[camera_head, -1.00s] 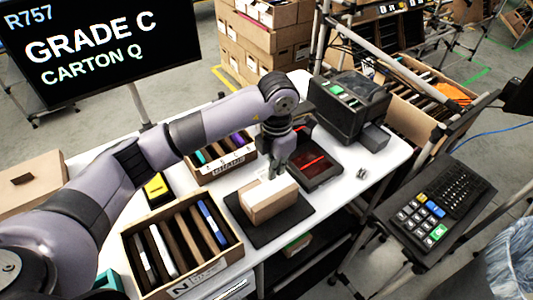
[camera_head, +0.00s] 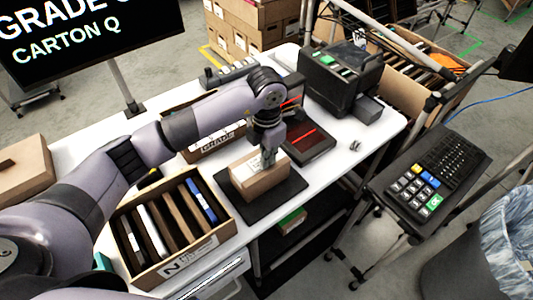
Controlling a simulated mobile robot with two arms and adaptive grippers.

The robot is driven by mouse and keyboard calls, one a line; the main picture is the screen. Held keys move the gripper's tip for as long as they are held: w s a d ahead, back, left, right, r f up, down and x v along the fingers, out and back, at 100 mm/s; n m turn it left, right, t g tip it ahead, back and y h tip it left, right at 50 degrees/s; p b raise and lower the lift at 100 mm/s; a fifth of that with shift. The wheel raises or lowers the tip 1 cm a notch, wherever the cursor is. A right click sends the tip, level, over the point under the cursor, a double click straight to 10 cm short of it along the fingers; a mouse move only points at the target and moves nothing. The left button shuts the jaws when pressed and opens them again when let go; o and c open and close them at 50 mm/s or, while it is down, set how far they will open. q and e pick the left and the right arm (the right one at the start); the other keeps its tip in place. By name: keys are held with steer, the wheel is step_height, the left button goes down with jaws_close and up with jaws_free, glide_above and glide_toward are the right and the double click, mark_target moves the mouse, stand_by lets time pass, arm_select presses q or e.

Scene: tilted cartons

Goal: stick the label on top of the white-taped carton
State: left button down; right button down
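A small brown carton (camera_head: 262,187) with a whitish strip on its top sits on a black mat (camera_head: 287,197) on the white table. My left gripper (camera_head: 268,162) points down at the carton's top, touching it or very close above it. Its fingers are small and close together, and I cannot tell whether they are open or shut. A pale patch shows by the fingertips; I cannot tell label from tape there. My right gripper is not in view.
An open box of upright slabs (camera_head: 176,226) stands left of the mat, with a GRADE box (camera_head: 212,142) behind. A scanner tray with red lines (camera_head: 309,138) and a black printer (camera_head: 340,78) stand to the right. A keypad (camera_head: 428,185) is beyond the table's edge.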

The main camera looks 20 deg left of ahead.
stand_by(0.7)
arm_select(q)
steer(key=shift+f, duration=0.25)
steer(key=c, duration=2.3)
jaws_free()
steer(key=o, duration=0.6)
